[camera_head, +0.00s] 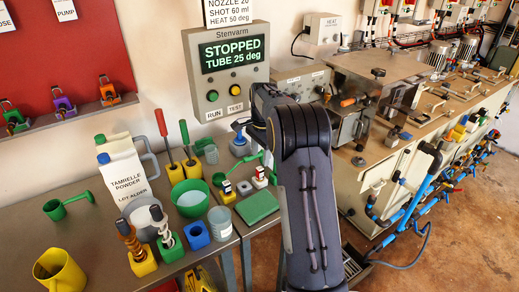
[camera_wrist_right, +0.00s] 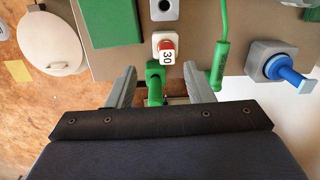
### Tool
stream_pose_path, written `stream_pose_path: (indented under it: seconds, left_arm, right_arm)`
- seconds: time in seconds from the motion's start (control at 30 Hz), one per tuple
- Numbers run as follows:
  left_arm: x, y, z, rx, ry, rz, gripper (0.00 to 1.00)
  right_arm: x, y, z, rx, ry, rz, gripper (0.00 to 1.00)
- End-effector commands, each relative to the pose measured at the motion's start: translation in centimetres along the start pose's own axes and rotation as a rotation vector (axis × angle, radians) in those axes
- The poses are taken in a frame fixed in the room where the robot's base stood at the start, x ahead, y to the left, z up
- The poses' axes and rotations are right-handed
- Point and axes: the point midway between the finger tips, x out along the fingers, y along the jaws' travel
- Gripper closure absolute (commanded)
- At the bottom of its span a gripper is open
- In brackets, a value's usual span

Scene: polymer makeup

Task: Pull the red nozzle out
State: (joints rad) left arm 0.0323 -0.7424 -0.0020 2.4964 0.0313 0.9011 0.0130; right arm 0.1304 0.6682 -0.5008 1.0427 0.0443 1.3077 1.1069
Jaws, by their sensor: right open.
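A small red piece (camera_wrist_right: 167,45), which looks like the red nozzle, sits at a white block marked 30 (camera_wrist_right: 166,56) in the right wrist view. In the head view a small white and red item (camera_head: 260,174) stands on the bench just left of my right arm. My right gripper (camera_wrist_right: 160,88) is open, its two grey fingers apart. A green part with a dark hole (camera_wrist_right: 153,72) shows between the fingers, below the red piece in that picture. I see nothing held. My right arm hides part of the bench in the head view. My left gripper is out of view.
A green plate (camera_head: 258,207), a green-handled tool (camera_wrist_right: 220,62) and a grey base with a blue knob (camera_wrist_right: 285,68) stand close by. A screen (camera_head: 233,54) reads STOPPED. A green bowl (camera_head: 190,197) and a white jug (camera_head: 127,178) stand left. A machine bench (camera_head: 345,165) is right.

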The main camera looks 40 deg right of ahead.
Motion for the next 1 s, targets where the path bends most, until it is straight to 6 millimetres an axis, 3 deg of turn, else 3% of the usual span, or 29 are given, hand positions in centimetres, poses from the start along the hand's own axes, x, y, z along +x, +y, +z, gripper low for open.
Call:
stream_pose_path:
  seconds: [0.17,0.7,1.0]
  left_arm:
    - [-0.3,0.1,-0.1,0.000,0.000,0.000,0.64]
    - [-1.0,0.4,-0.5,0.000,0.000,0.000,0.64]
    - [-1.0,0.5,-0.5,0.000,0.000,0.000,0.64]
  right_arm:
    - [1.2,-1.2,-0.7,0.053,0.036,0.028,0.53]
    - [8.1,-1.1,-0.9,0.054,0.036,0.030,0.53]
    - [8.9,-1.1,-0.9,0.054,0.037,0.027,0.53]
